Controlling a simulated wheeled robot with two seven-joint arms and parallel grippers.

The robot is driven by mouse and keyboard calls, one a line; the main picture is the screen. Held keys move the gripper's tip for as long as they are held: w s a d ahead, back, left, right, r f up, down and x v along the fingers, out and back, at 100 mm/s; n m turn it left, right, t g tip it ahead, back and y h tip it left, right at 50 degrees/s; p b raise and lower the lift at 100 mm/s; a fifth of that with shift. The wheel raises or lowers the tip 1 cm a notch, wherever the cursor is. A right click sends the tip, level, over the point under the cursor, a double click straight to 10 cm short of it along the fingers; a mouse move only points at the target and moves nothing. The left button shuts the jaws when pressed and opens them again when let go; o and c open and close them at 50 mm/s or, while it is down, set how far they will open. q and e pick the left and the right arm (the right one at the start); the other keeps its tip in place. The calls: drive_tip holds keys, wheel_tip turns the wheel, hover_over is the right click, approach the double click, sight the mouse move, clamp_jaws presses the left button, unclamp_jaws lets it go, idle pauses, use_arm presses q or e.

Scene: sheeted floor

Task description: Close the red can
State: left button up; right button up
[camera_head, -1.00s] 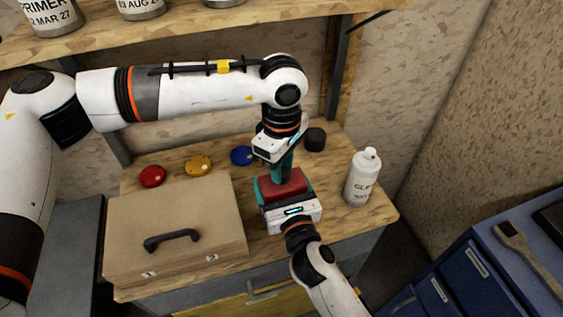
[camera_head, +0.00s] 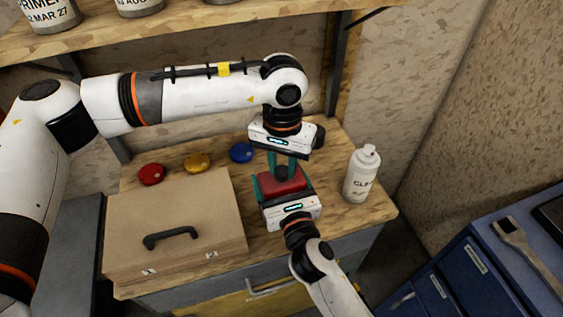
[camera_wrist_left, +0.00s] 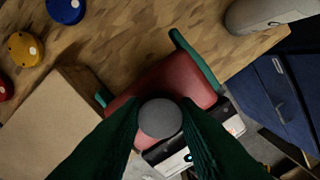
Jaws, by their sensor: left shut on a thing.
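The red can (camera_head: 283,188) stands at the front right of the wooden bench top. It also shows in the left wrist view (camera_wrist_left: 188,80). My right gripper (camera_head: 283,182) has its teal fingers on the can's two sides. My left gripper (camera_head: 283,166) points down above the can, shut on a dark round cap (camera_head: 284,173). In the left wrist view the cap (camera_wrist_left: 160,118) shows as a grey disc between the fingertips, in front of the can's top. The cap's underside and the can's opening are hidden, so I cannot tell whether they touch.
A closed beige case (camera_head: 195,210) lies left of the can. Red (camera_head: 151,174), yellow (camera_head: 198,163) and blue (camera_head: 241,152) discs lie behind it. A white spray bottle (camera_head: 362,178) stands to the right. A dark cylinder (camera_head: 320,138) is partly hidden behind my left gripper.

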use_arm(q)
drive_tip(key=m, duration=0.7)
drive_tip(key=o, duration=0.9)
drive_tip(key=shift+r, duration=2.25)
drive_tip(key=shift+c, duration=0.2)
